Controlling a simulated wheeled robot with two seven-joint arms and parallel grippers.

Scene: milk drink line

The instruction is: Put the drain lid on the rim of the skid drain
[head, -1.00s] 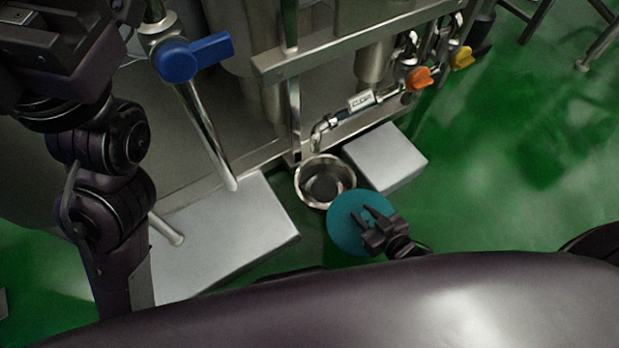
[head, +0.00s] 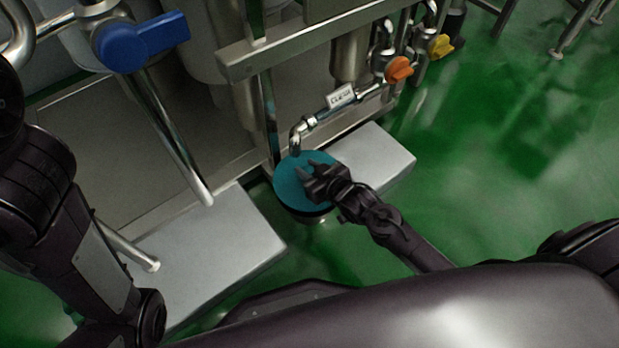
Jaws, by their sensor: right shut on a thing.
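The drain lid (head: 289,192) is a teal disc in the middle of the head view. My right gripper (head: 305,174) is over the lid, shut on it, with its arm coming in from the lower right. The skid drain (head: 317,217) is a round metal bowl below the spout; the lid covers nearly all of it, and only a strip of its near wall shows under the lid. I cannot tell whether the lid touches the rim. My left arm comes in at the left; its gripper is not in view.
A grey block (head: 373,158) stands right of the drain and a larger grey block (head: 215,245) to its left. A bent metal spout (head: 297,139) hangs just behind the lid. A pipe with a blue handle (head: 130,42) rises at the upper left.

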